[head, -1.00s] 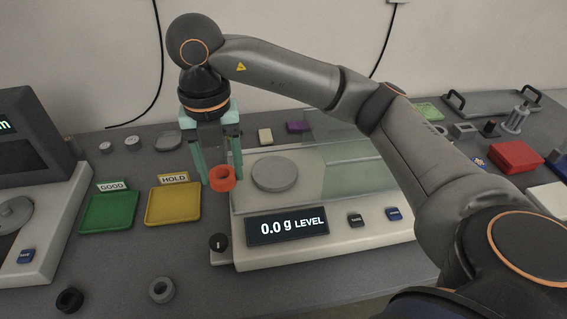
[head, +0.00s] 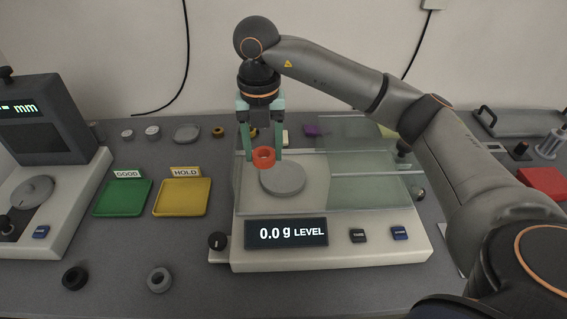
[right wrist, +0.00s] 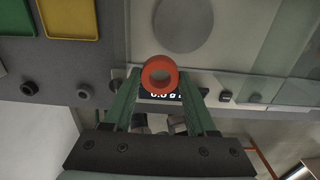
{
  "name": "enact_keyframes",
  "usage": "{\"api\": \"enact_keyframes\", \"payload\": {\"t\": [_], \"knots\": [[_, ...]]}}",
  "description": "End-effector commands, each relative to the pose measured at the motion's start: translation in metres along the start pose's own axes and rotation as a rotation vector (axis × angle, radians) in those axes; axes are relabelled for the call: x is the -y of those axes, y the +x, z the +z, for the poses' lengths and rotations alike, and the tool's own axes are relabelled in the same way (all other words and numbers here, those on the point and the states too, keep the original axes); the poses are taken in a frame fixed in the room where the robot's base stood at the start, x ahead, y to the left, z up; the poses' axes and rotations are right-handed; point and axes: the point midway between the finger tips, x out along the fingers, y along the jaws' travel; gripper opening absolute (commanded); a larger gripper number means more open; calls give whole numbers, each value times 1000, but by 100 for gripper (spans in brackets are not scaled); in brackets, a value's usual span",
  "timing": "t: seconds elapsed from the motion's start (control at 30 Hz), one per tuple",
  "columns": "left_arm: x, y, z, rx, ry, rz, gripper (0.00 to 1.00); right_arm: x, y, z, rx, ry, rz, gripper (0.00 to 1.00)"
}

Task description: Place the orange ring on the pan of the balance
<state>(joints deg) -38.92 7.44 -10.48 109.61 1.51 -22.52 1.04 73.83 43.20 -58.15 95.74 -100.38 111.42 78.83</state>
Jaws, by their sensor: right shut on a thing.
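The orange ring (head: 263,157) is held between the green fingers of my right gripper (head: 264,156), which is shut on it. The ring also shows between the fingertips in the right wrist view (right wrist: 159,75). The balance (head: 330,246) has a round grey pan (head: 283,180) and a display (head: 286,233) reading 0.0 g LEVEL. In the head view the ring appears above the pan's back left edge, raised over it. In the right wrist view the pan (right wrist: 184,22) lies apart from the ring. My left gripper is not in view.
Glass panels (head: 365,165) stand at the balance's right side. Left of it are a yellow HOLD tray (head: 182,197) and a green GOOD tray (head: 122,198). A dark ring (head: 75,278) and a grey ring (head: 159,280) lie in front. A measuring device (head: 50,190) stands far left.

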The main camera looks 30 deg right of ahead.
Motion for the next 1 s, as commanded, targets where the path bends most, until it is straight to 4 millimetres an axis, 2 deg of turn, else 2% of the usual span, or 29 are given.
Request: {"api": "enact_keyframes", "payload": {"t": [0.1,0.3,0.53,0.77,1.0], "knots": [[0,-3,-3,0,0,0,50,17,18,21,-5,5,-4,5],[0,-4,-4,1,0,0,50,31,49,42,-1,2,-2,5],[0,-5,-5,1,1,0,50,39,65,52,-2,1,-2,5],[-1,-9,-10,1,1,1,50,40,95,54,-1,-2,-1,5],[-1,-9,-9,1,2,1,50,40,98,54,1,-2,0,5]]}}
